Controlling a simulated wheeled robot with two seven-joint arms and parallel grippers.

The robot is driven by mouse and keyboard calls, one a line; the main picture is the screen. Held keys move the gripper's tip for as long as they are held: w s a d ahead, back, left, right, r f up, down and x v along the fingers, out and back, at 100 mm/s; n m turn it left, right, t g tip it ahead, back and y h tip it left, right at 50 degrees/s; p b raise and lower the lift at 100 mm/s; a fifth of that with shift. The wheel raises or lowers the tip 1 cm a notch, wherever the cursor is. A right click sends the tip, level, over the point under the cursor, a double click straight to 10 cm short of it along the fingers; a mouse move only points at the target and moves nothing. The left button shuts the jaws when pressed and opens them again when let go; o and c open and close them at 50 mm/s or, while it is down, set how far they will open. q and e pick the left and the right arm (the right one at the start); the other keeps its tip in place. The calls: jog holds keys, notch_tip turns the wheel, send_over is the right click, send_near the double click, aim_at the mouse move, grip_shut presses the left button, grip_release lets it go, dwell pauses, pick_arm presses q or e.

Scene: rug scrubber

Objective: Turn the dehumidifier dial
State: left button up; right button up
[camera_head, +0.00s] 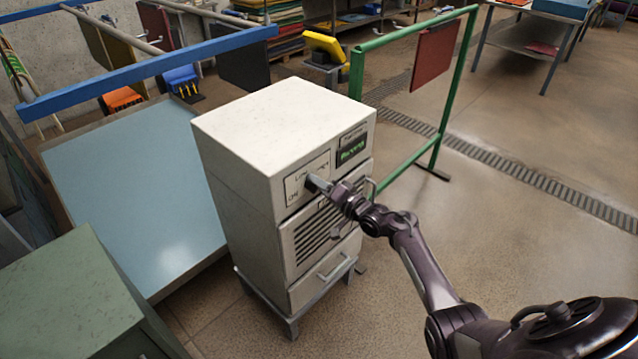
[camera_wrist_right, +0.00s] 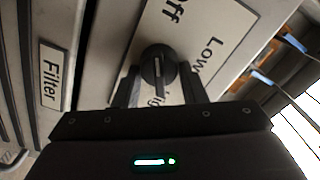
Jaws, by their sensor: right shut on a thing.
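The dehumidifier (camera_head: 262,130) is a tall off-white cabinet on a grey stand in the middle of the head view. Its dial panel is on the upper front, with a lit green display (camera_head: 351,150) to the right. The dial (camera_wrist_right: 157,66) is a dark round knob with a raised grip, clear in the right wrist view, with "Off" and "Low" printed near it. My right gripper (camera_wrist_right: 160,88) has a finger on each side of the dial and is shut on it. In the head view my right gripper (camera_head: 318,186) covers the dial. My left gripper is not in view.
A green cabinet (camera_head: 80,295) stands at the lower left. A pale blue table panel (camera_head: 130,180) lies behind it, left of the dehumidifier. A green metal frame (camera_head: 440,120) stands to the right. The floor at the right is open.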

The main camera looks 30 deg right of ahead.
dwell(0.3)
jog(key=o, duration=1)
jog(key=v, duration=0.7)
jog(key=shift+s+d, duration=0.15)
jog(key=shift+s, duration=0.25)
